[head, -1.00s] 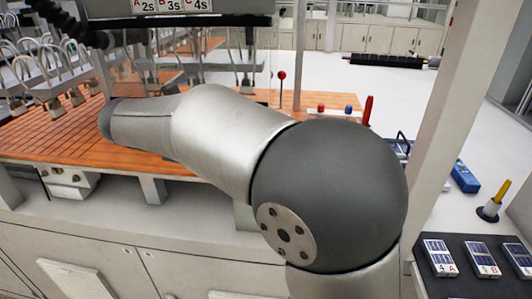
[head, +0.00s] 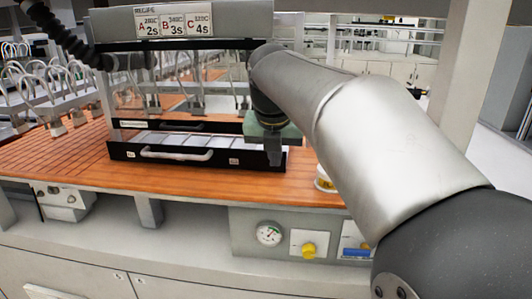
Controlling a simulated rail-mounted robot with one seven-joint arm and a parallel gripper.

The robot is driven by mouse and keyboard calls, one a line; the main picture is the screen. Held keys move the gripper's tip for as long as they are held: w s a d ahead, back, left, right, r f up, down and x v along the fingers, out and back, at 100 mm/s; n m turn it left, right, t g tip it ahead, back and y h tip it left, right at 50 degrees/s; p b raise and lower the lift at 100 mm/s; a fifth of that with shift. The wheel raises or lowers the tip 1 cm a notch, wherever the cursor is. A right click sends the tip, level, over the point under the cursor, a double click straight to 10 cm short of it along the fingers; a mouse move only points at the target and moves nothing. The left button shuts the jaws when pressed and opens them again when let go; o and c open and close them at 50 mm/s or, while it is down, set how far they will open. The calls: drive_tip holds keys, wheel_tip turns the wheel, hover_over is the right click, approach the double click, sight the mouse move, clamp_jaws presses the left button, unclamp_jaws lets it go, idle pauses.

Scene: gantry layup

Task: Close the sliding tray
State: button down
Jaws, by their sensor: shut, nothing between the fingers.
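The sliding tray (head: 130,156) is a black-fronted drawer with a pale handle (head: 176,154) and light sections inside. It sits at the foot of the clear-walled press unit (head: 205,30) on the orange slatted bench, and its front stands out toward me from the unit. My gripper (head: 274,160) is at the tray's right end, pointing down, with its fingers shut and nothing between them. It overlaps the tray's right front corner in the picture. I cannot tell whether it touches the tray. My forearm comes in from the right and hides what lies behind it.
Cabled clamps (head: 50,95) stand on the bench at left. A small white and yellow roll (head: 325,180) lies right of the tray, partly behind my arm. A gauge (head: 269,233) and a yellow knob (head: 308,250) are on the front panel below. The bench before the tray is clear.

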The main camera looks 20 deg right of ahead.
sight(277, 176)
drive_tip(key=x, duration=0.6)
drive_tip(key=w, duration=0.1)
drive_tip(key=w+d, duration=0.1)
drive_tip(key=w+p, duration=0.1)
drive_tip(key=shift+d+f, duration=0.2)
drive_tip(key=shift+f, duration=0.1)
drive_tip(key=shift+w+d, duration=0.2)
drive_tip(key=shift+w, duration=0.3)
